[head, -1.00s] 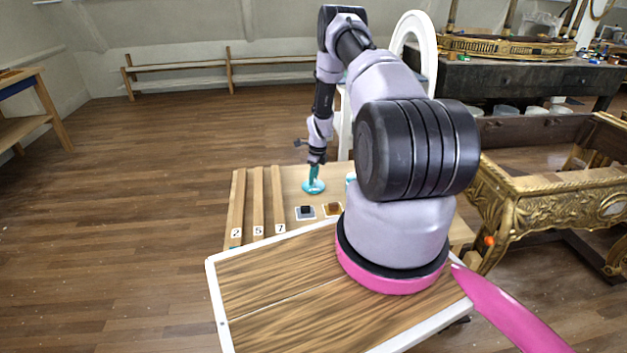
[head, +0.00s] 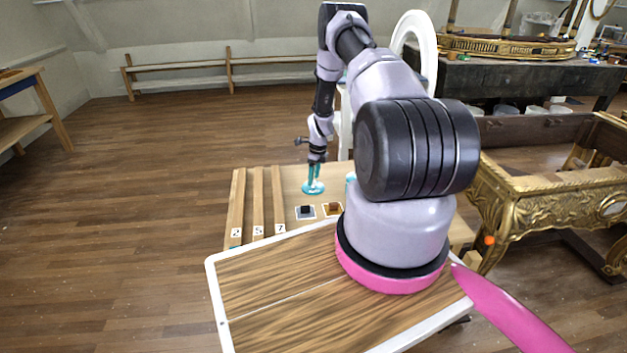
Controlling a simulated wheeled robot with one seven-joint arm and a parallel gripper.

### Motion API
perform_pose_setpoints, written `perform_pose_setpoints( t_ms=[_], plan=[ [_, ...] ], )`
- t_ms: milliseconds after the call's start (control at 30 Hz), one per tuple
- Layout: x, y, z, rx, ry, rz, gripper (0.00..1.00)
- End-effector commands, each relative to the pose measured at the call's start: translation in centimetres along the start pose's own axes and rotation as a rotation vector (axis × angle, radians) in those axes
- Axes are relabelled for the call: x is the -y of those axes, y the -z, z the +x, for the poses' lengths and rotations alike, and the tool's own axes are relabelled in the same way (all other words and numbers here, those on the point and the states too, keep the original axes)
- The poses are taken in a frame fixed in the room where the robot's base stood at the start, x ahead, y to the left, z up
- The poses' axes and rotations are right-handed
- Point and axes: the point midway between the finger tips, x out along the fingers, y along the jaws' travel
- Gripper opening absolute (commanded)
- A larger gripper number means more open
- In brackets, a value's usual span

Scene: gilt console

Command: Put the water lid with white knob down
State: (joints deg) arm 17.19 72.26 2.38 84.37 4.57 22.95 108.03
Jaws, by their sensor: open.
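A pale teal round lid (head: 313,189) lies flat on the wooden table, behind the small square pieces. My gripper (head: 313,179) points straight down over it with its teal fingers open and apart. The fingertips are low, right at the lid's middle. A pale spot between the fingers may be the white knob, but it is too small to be sure. I cannot tell whether a finger still touches the lid.
The wooden table (head: 291,180) has raised strips numbered 2, 5 and 7 at its left. A dark block on a grey square (head: 305,212) and a brown block (head: 333,209) sit in front of the lid. A teal thing (head: 350,179) is partly hidden by my arm. A gilt console (head: 555,190) stands right.

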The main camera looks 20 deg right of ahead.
Motion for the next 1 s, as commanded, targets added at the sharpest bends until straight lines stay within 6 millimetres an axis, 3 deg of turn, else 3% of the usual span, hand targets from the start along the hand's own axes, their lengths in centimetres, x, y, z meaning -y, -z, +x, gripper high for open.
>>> perform_pose_setpoints(
  t_ms=[400, 833, 933, 1000],
  plan=[
    [0.0, -0.1, -8.7, 0.001, 0.002, 0.0, 0.62],
    [0.0, -0.5, -12.0, 0.007, 0.007, -0.025, 0.62],
    [-0.3, -1.8, -15.7, 0.023, 0.024, -0.103, 0.62],
    [-0.9, -3.0, -19.6, 0.041, 0.046, -0.194, 0.62]
  ],
)
